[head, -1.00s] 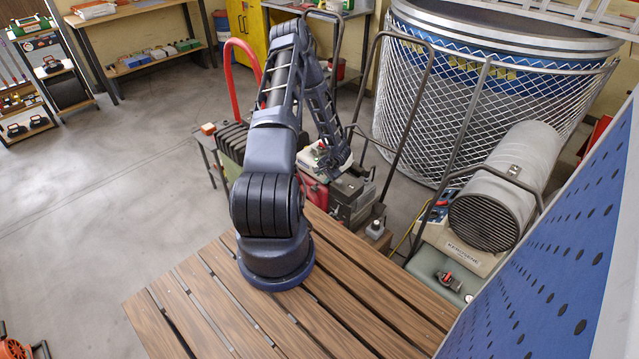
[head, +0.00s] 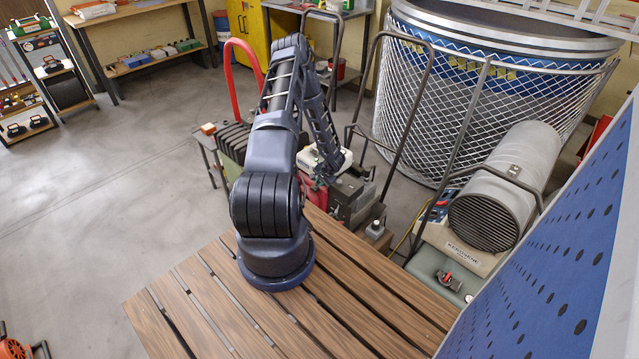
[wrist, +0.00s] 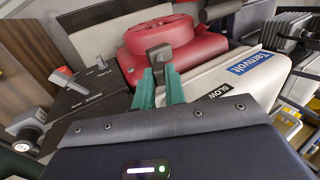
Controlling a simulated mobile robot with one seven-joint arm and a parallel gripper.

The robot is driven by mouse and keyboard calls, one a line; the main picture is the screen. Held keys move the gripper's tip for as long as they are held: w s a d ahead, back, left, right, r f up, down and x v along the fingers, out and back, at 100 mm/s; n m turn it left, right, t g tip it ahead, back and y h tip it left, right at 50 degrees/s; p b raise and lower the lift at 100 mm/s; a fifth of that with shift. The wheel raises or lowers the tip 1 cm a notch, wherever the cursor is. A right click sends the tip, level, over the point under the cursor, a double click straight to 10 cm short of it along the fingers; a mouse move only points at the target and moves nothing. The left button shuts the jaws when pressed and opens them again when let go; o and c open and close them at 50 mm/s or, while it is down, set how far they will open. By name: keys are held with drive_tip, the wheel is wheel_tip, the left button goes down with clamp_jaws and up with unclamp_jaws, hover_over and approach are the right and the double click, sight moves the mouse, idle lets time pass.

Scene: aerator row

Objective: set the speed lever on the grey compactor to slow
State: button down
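In the wrist view my gripper (wrist: 160,76) shows two green fingers, a little apart. A small dark-grey block (wrist: 159,56) shows right at the fingertips, in front of a red machine part with a round red top (wrist: 160,34). I cannot tell whether the fingers touch the block. A dark panel (wrist: 88,85) on the left carries a grey lever with a red part (wrist: 64,76). In the head view grey machinery (head: 352,197) stands beyond the slatted bench; my arm largely hides the gripper there.
A pale casing marked "Tarnvolt" (wrist: 245,66) lies close on the right. In the head view tall dark handle frames (head: 403,110) rise beside the machines. A large mesh-covered tank (head: 470,110) and a grey cylindrical heater (head: 505,190) stand right. The floor at left is open.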

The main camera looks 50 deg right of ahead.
drive_tip(key=shift+w+r, duration=0.1)
drive_tip(key=shift+w, duration=0.1)
drive_tip(key=shift+w+r+g, duration=0.15)
drive_tip(key=shift+w+g, duration=0.3)
drive_tip(key=shift+g, duration=0.3)
drive_tip(key=shift+w+r+g, duration=0.15)
drive_tip(key=shift+w+g, duration=0.3)
drive_tip(key=shift+g, duration=0.3)
drive_tip(key=shift+w+g, duration=0.9)
drive_tip(key=shift+g, duration=0.3)
drive_tip(key=shift+w+f+g, duration=0.15)
drive_tip(key=shift+w+g, duration=0.65)
drive_tip(key=shift+g, duration=0.3)
drive_tip(key=shift+w+f+g, duration=0.1)
drive_tip(key=shift+w+g, duration=0.65)
drive_tip(key=shift+g, duration=0.35)
drive_tip(key=shift+w, duration=0.1)
drive_tip(key=c, duration=1.4)
unclamp_jaws()
drive_tip(key=shift+c, duration=0.2)
